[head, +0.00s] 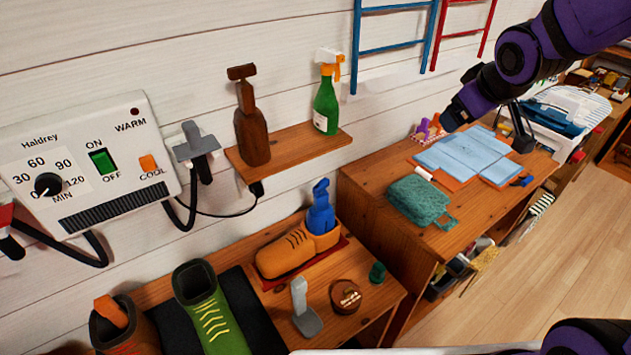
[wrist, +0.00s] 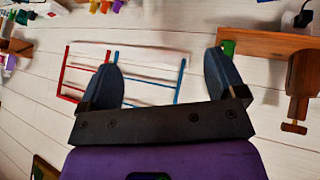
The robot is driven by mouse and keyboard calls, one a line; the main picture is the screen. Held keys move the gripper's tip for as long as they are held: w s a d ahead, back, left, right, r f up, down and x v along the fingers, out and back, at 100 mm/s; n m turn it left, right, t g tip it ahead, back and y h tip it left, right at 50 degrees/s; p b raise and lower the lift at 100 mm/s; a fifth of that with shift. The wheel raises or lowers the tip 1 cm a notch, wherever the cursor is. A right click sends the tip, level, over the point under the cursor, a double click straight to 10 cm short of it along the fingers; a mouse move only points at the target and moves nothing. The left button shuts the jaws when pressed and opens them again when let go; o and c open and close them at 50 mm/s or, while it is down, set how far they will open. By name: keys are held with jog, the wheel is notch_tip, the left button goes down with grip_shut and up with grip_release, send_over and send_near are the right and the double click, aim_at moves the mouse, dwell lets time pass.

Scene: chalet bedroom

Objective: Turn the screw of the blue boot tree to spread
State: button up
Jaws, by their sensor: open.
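The blue boot tree (head: 320,212) stands in the opening of an orange shoe (head: 285,256) on the low wooden bench. Its upper end points up; the screw is too small to make out clearly. My gripper (wrist: 160,68) is open and empty in the wrist view, its two dark fingers spread in front of the white plank wall. In the head view my arm reaches in from the upper right, over the desk and well away from the boot tree. The boot tree does not show in the wrist view.
A green boot (head: 212,310), grey stand (head: 304,310) and round brown tin (head: 345,296) are nearby. The desk (head: 385,175) adjoins at right.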

jog(key=w+a+f+n+y, duration=0.2)
jog(key=w+a+f+n, duration=0.15)
jog(key=w+f, duration=0.35)
jog(key=n+t+y, duration=0.1)
jog(key=t+y, duration=0.2)
jog(key=y, duration=1)
send_near(324, 186)
jog(key=x, duration=1.3)
jog(key=shift+w+d, duration=0.1)
jog(key=shift+d, duration=0.05)
jog(key=c, duration=0.9)
jog(key=shift+t+h, duration=0.3)
